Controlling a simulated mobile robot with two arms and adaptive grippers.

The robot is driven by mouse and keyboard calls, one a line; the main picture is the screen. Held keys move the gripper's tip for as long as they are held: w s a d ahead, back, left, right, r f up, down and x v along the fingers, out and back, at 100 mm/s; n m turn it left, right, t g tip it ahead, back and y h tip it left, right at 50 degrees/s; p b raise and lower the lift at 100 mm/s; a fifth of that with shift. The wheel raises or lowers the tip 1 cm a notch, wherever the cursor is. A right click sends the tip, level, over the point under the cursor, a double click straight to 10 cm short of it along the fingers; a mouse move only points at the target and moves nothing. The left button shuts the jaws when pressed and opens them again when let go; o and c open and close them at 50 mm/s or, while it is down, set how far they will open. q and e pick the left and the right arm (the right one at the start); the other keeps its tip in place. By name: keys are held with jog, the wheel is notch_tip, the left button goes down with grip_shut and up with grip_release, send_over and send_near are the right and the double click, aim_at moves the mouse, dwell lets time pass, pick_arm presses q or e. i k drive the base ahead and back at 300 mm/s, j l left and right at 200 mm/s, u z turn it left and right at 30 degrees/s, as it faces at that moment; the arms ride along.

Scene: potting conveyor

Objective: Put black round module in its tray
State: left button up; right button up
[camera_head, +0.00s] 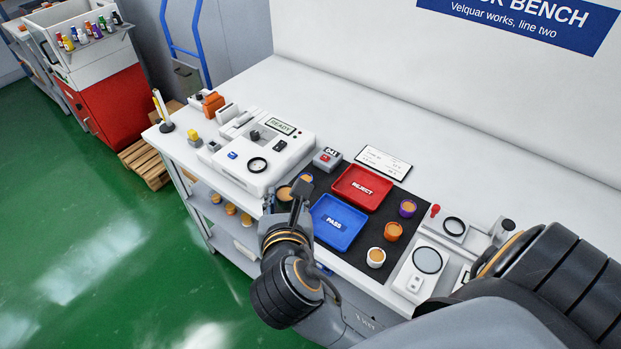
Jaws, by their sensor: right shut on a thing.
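My right gripper (300,192) is low over the left part of the black mat (335,165), left of the blue PASS tray (325,237). It is shut at a round module (284,193) with an orange top; its side looks dark and is mostly hidden by the gripper. I cannot tell whether the module touches the mat. The red REJECT tray (374,175) lies behind the blue tray. Both trays look empty. My left gripper is not in view.
Other round modules stand on the mat: purple (407,209), orange (393,232), white (376,258), and a bluish one (306,178) close to my gripper. A white tester (262,155) stands left, a device with a round plate (427,261) right.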

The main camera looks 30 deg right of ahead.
aim_at(334, 223)
jog(key=j+z, duration=0.7)
jog(key=j, duration=0.15)
jog(key=z, duration=0.5)
jog(key=i+j, duration=0.05)
